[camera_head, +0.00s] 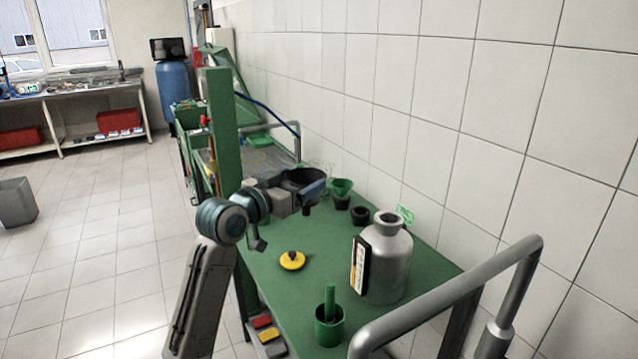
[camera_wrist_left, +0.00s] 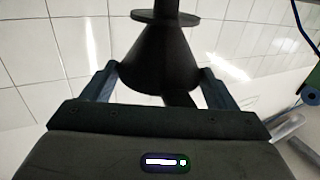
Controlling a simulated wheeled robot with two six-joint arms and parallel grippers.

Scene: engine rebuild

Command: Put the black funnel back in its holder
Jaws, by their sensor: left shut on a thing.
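My left gripper (camera_head: 308,190) is shut on the black funnel (camera_head: 303,176) and holds it above the green bench top (camera_head: 315,234). In the left wrist view, the black funnel (camera_wrist_left: 155,62) sits between the two fingers of my left gripper (camera_wrist_left: 160,82), its narrow end and a flange toward the top of the picture. A green funnel (camera_head: 341,186) stands in a black holder (camera_head: 342,202) near the wall. A similar black holder (camera_head: 360,214) stands just right of it and looks empty. My right gripper is not in view.
A large silver can (camera_head: 392,270) with a label stands right of the holders. A yellow disc (camera_head: 292,262) with a dark knob lies left of it. A green cup (camera_head: 329,328) with a rod stands in front. A grey rail (camera_head: 455,292) crosses the right front; the tiled wall is behind.

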